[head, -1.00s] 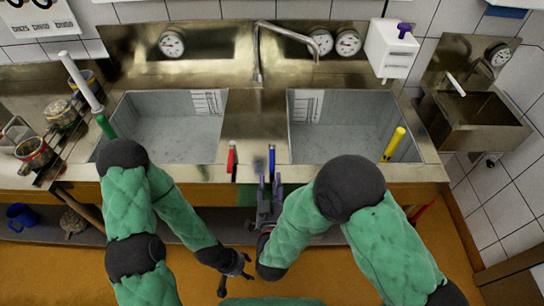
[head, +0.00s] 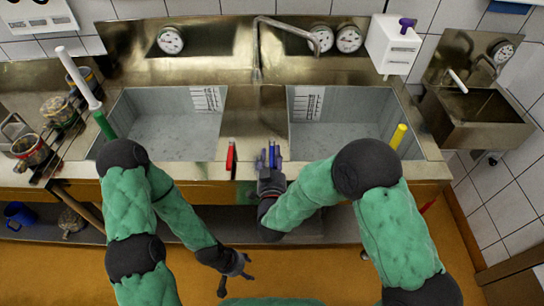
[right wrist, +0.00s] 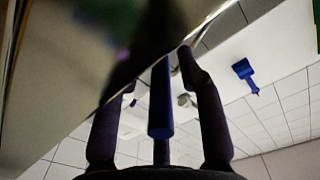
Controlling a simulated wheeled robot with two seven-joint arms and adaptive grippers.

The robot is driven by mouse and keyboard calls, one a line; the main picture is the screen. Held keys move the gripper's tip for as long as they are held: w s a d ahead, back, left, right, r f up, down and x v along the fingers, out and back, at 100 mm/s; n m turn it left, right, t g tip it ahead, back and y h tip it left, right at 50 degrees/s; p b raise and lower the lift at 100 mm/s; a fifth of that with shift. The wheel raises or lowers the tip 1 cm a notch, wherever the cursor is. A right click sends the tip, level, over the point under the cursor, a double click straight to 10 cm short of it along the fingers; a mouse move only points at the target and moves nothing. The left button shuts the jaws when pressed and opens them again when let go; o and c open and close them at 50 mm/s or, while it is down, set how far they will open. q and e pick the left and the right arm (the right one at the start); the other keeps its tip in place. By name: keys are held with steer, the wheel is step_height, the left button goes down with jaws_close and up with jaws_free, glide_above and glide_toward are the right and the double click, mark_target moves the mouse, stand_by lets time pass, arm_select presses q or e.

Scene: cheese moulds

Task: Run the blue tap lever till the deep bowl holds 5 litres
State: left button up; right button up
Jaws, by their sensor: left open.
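The blue tap lever (head: 271,156) stands at the counter's front edge, between the two grey bowls. It also shows upright between my fingers in the right wrist view (right wrist: 160,105). My right gripper (head: 270,163) is open, one finger on each side of the lever, with gaps visible beside it. The left bowl (head: 165,135) and right bowl (head: 345,136) each carry a marked scale on the back wall. I cannot tell which is deeper, and I see no clear water level. The spout (head: 314,44) points over the right bowl. My left gripper (head: 236,285) is open and empty, low in front of the counter.
A red lever (head: 231,156) stands just left of the blue one. A yellow-handled tool (head: 398,136) leans in the right bowl, and a white-and-green one (head: 92,95) at the left bowl. Jars (head: 32,150) stand at far left. A small metal basin (head: 478,115) is at right.

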jaws_close()
steer(key=shift+d, duration=0.1)
steer(key=shift+d+n+y+b, duration=0.45)
steer(key=shift+n+y+b, duration=0.2)
steer(key=shift+y, duration=0.45)
steer(key=shift+w+d+n+g+y+b, duration=0.1)
steer(key=shift+d+n+g+y+b, duration=0.15)
steer(key=shift+n+y+b, duration=0.4)
steer(key=shift+w+d+n+g+y+b, duration=0.15)
steer(key=shift+n+y, duration=0.3)
steer(key=shift+y, duration=0.5)
steer(key=shift+s+d+n+g+y+b, duration=0.1)
steer(key=shift+d+n+g+y+b, duration=0.2)
steer(key=shift+n+y+b, duration=0.4)
steer(key=shift+o, duration=1.4)
jaws_free()
